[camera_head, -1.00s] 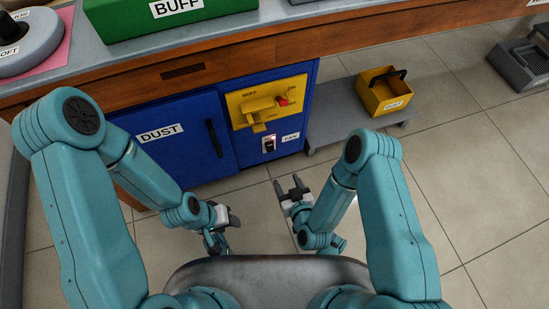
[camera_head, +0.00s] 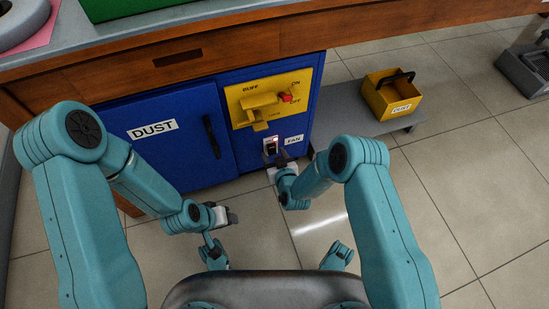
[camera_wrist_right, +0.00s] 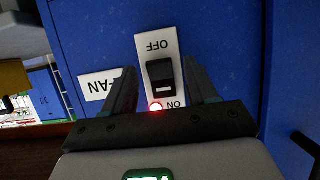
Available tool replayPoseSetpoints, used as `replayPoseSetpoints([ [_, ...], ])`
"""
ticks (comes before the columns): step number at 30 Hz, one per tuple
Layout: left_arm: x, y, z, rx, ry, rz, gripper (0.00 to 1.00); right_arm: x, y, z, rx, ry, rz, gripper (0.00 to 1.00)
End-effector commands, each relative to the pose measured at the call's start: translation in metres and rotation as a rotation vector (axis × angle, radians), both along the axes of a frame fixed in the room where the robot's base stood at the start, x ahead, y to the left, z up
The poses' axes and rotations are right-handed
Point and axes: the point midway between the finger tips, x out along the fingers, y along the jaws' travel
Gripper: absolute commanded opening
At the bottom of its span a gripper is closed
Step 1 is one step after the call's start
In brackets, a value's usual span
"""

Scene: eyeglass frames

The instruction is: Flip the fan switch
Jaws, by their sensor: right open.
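The fan switch (camera_head: 269,146) is a black rocker on a white plate, on the blue cabinet's front under the yellow panel, beside the FAN label (camera_head: 293,140). In the right wrist view the switch (camera_wrist_right: 160,80) shows upside down, with OFF at the top, ON at the bottom and a lit red lamp (camera_wrist_right: 155,107) by ON. My right gripper (camera_head: 280,160) is open right in front of the switch, one finger on each side of it in the wrist view. Contact with the rocker cannot be made out. My left gripper (camera_head: 230,216) hangs low, away from the cabinet; its jaw state is unclear.
A yellow panel (camera_head: 300,78) with a BUFF lever and a red knob sits above the switch. The blue DUST door (camera_head: 170,155) is to the left. A yellow bin (camera_head: 392,92) stands on a low grey shelf (camera_head: 345,125) to the right.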

Motion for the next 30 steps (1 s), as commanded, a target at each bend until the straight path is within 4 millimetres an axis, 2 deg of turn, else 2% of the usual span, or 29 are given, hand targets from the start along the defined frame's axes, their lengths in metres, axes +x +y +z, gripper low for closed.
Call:
replayPoseSetpoints([
  [6,0.001,0.0,0.0,0.001,-0.002,0.0,0.43,0.0,0.0,0.0,0.0,0.0,0.0,0.57],
  [7,0.001,0.0,0.0,0.001,-0.002,0.0,0.43,0.0,0.0,0.0,0.0,0.0,0.0,0.54],
  [12,0.0,0.0,0.0,0.001,-0.002,0.0,0.43,0.0,0.0,0.0,0.0,0.0,0.0,0.01],
  [19,0.0,0.0,0.0,0.0,-0.001,-0.001,0.43,0.0,0.0,-0.005,0.017,-0.053,-0.001,0.01],
  [27,0.0,0.0,0.0,0.0,-0.001,0.0,0.43,0.003,0.001,-0.015,0.112,-0.347,-0.002,0.01],
  [30,0.0,0.0,0.0,0.0,-0.001,0.0,0.43,0.004,0.001,-0.016,0.132,-0.407,-0.001,0.01],
])
